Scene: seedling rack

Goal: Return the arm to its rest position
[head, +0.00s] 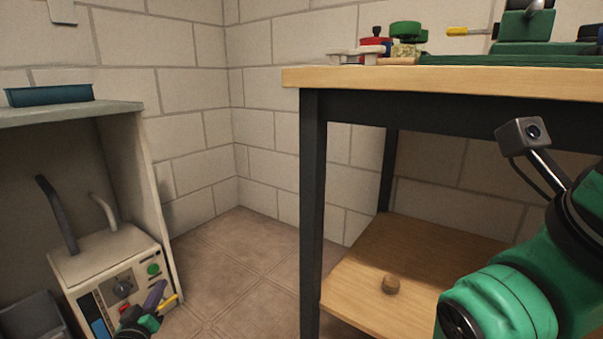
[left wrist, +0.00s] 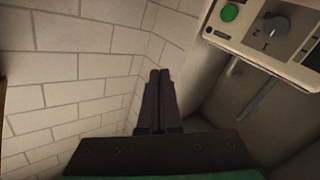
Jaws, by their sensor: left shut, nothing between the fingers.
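My left gripper (head: 157,290) is low in the head view, in front of the white control box. Its dark fingers are shut and empty. In the left wrist view the two fingers (left wrist: 159,76) lie side by side with nothing between them. A green part of my right arm, with a small grey camera on a stalk, shows at the right of the head view. My right gripper is not in view.
The white control box (head: 95,262) with knob, buttons and hoses stands under a grey shelf (head: 75,113) holding a teal tray (head: 50,95). A wooden-topped bench (head: 440,80) with several items stands right. Open floor (head: 245,255) lies between.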

